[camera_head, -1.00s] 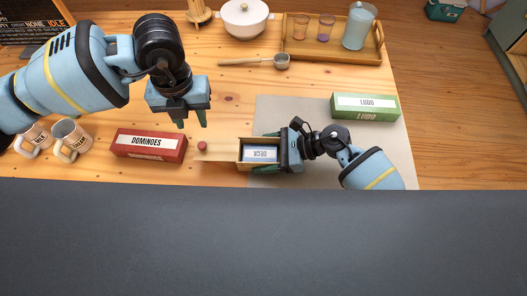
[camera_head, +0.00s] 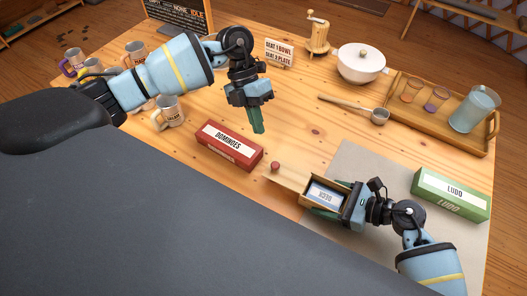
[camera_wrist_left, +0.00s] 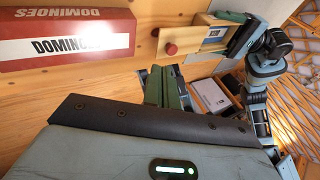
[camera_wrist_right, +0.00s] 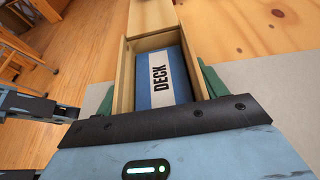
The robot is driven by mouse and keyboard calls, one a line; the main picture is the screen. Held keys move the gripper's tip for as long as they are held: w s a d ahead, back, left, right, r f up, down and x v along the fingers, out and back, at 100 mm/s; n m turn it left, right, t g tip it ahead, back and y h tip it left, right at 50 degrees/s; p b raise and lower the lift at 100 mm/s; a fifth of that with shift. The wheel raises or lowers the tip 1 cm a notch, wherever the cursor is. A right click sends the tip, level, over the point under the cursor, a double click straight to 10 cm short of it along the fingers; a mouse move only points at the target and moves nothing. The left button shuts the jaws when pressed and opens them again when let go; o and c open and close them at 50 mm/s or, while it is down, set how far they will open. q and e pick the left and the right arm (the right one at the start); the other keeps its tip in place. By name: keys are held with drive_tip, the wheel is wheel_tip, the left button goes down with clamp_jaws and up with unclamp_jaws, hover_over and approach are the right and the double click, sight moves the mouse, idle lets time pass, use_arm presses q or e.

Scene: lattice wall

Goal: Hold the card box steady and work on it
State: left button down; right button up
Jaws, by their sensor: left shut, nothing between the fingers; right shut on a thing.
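The card box (camera_head: 304,190) is a small wooden box on the table, with its top open. Its pale lid (camera_head: 288,178), with a red knob (camera_head: 275,166), sticks out beyond the box's far end from my right gripper. A blue and white deck (camera_wrist_right: 166,76) lies inside, marked DECK. My right gripper (camera_head: 330,196) is shut on the card box, a green finger along each side wall. My left gripper (camera_head: 257,129) is shut and empty, pointing down above the table behind the knob. The knob (camera_wrist_left: 171,48) and box also show in the left wrist view.
A red dominoes box (camera_head: 229,146) lies left of the lid. A green Ludo box (camera_head: 450,194) stands right on the grey mat (camera_head: 375,165). A wooden ladle (camera_head: 350,104), white pot (camera_head: 361,64) and tray (camera_head: 408,122) are behind. Several mugs (camera_head: 169,112) stand at left.

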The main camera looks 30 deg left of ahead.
sight(304, 179)
use_arm(q)
drive_tip(key=a+h, duration=0.1)
drive_tip(key=a, duration=0.1)
drive_tip(key=a+f+m+h, duration=0.1)
drive_tip(key=a+h, duration=0.1)
drive_tip(key=a, duration=0.1)
drive_tip(key=a+f+h, duration=0.1)
drive_tip(key=a, duration=0.2)
drive_tip(key=shift+w+a+f+t+h, duration=0.15)
drive_tip(key=shift+w+f+t+h, duration=0.1)
drive_tip(key=shift+t+h, duration=0.15)
drive_tip(key=x, duration=1)
drive_tip(key=d, duration=0.2)
drive_tip(key=shift+s+d+r, duration=0.25)
drive_tip(key=shift+s+r, duration=0.05)
drive_tip(key=shift+s+d+r, duration=0.1)
drive_tip(key=shift+s+d, duration=0.1)
drive_tip(key=shift+d, duration=0.5)
drive_tip(key=d, duration=1.1)
drive_tip(key=shift+d, duration=0.6)
use_arm(e)
drive_tip(key=shift+a, duration=0.1)
use_arm(q)
drive_tip(key=shift+s, duration=0.1)
drive_tip(key=shift+a, duration=0.1)
